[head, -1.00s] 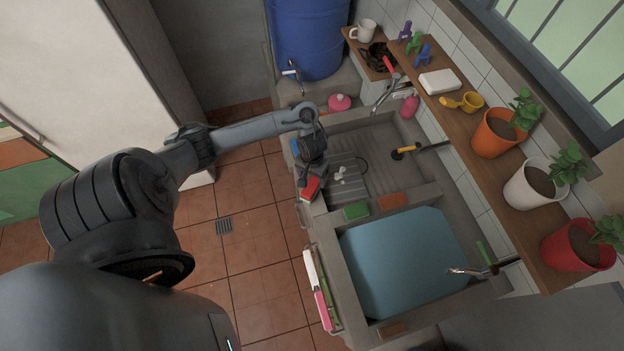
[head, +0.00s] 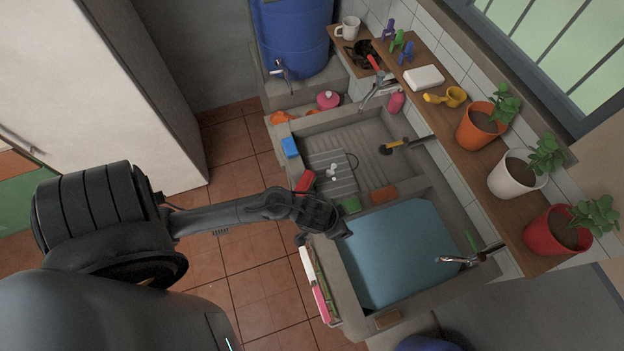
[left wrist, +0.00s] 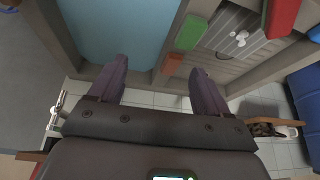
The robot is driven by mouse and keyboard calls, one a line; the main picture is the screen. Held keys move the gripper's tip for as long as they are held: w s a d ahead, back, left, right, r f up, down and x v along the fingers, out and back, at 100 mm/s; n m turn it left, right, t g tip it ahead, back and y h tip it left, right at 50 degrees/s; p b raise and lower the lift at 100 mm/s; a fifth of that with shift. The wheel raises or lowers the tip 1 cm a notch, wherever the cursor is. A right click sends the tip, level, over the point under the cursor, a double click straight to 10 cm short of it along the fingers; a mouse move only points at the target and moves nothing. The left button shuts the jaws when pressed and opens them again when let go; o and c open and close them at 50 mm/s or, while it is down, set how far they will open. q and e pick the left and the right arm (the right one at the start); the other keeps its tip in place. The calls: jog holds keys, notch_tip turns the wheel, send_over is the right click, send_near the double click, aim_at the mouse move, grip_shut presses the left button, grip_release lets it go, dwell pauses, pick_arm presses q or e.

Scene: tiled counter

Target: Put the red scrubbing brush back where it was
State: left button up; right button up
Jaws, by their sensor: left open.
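A red block-like thing (head: 305,181), which may be the scrubbing brush, lies on the sink's left rim; bristles cannot be made out. It also shows in the left wrist view (left wrist: 283,18) at the upper right. My left gripper (head: 322,236) is over the sink's left rim, below the red thing in the head view and apart from it. In the left wrist view its fingers (left wrist: 160,68) are spread, with nothing between them. My arm hides part of the rim. My right gripper is not in view.
A blue block (head: 289,147) lies on the rim beyond the red thing. A green sponge (head: 350,205) and a brown sponge (head: 383,195) lie on the divider beside the blue-filled basin (head: 405,250). A side rack (head: 318,285) holds long items. Potted plants and taps line the right.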

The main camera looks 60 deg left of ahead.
pick_arm(q)
jog(key=s+r+m+g, duration=0.1)
jog(key=s+r, duration=0.6)
jog(key=s, duration=0.2)
jog(key=shift+g, duration=0.3)
jog(key=shift+w, duration=0.1)
jog(key=shift+r, duration=0.15)
